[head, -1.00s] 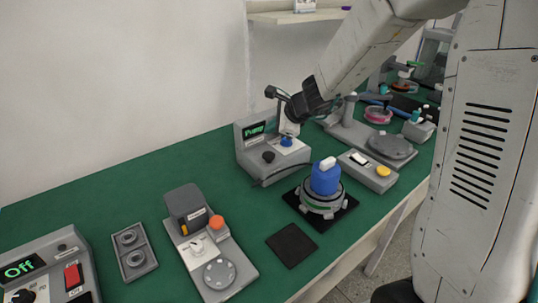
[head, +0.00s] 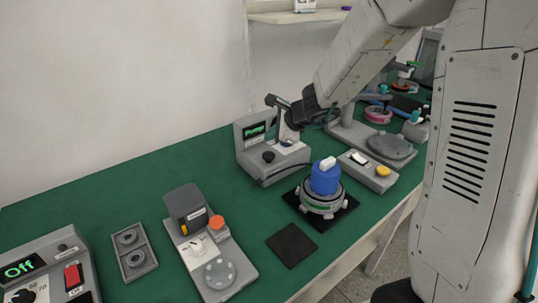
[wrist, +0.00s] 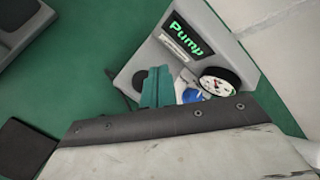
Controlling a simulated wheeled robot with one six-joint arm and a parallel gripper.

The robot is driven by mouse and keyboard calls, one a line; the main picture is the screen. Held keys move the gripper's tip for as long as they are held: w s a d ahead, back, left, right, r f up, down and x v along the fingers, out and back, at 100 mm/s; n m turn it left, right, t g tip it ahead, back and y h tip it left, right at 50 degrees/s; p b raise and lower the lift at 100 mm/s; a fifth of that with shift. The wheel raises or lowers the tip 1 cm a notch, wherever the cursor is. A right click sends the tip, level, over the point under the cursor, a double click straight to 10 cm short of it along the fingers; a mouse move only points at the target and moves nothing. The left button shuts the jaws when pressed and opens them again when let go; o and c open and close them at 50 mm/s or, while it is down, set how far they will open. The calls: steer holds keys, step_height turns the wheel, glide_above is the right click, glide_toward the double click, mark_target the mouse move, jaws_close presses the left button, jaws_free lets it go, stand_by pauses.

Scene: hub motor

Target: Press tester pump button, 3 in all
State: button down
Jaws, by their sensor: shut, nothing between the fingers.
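The grey tester (head: 249,164) stands at the back of the green bench, and its display (wrist: 187,38) reads "Pump" in green in the wrist view. Its blue button (wrist: 191,95) shows in the wrist view, partly covered by the gripper body and a round gauge (wrist: 220,82). In the wrist view my teal fingers (wrist: 156,78) are together and empty, just left of the button. I cannot tell whether they touch it.
The blue-topped hub motor (head: 324,181) sits on a black pad in front of the tester. A grey box with a yellow button (head: 383,171) is to its right. A fixture with an orange button (head: 217,222) is front left. A black pad (head: 291,245) lies near the bench edge.

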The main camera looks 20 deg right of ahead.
mark_target(268, 154)
steer(key=shift+f, duration=1.95)
steer(key=shift+f, duration=0.1)
stand_by(0.5)
steer(key=shift+f, duration=0.3)
steer(key=shift+f, duration=1)
stand_by(0.8)
steer(key=shift+r, duration=1.45)
steer(key=shift+r, duration=2.5)
